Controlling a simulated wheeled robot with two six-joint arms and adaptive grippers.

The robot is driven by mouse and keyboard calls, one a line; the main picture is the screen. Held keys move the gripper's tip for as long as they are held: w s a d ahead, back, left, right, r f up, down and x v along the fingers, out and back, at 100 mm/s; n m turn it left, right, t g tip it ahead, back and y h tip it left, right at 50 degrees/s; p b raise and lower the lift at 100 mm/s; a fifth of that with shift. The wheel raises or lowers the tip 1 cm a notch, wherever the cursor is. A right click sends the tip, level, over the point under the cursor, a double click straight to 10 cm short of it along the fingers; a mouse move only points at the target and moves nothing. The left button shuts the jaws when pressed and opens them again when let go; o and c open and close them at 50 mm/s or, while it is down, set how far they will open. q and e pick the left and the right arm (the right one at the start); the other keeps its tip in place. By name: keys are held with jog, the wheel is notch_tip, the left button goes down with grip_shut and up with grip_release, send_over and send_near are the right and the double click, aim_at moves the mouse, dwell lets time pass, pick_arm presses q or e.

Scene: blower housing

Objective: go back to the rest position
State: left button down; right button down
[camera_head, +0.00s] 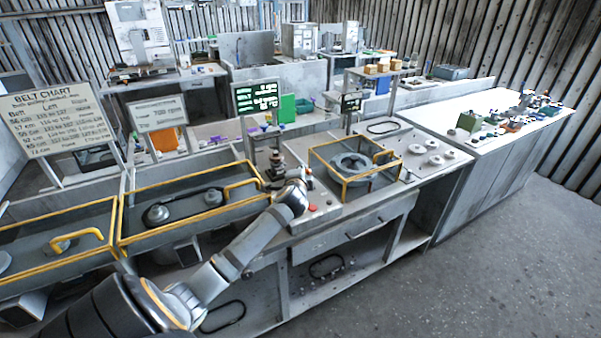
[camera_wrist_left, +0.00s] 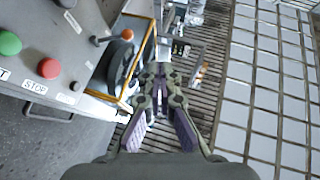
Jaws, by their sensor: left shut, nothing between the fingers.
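My left arm comes in from the lower left in the head view. Its wrist is over the bench beside the control panel, and the left gripper (camera_head: 304,174) is small and partly hidden there. In the left wrist view the gripper (camera_wrist_left: 160,82) shows with its fingers together and nothing between them. It is apart from the yellow-framed guard (camera_head: 343,192), which stands to its right with a round grey housing (camera_head: 352,166) inside. The guard also shows in the wrist view (camera_wrist_left: 147,57). My right gripper is in neither view.
A red stop button (camera_head: 312,207) is close to my left wrist; it also shows in the wrist view (camera_wrist_left: 48,68) beside a green button (camera_wrist_left: 9,43). A yellow-railed bin (camera_head: 160,242) lies left of the arm. Grey floor (camera_head: 500,250) is clear at the right.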

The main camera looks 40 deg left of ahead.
pick_arm(q)
jog(key=shift+w+a+f, duration=0.2)
jog(key=shift+w, duration=0.05)
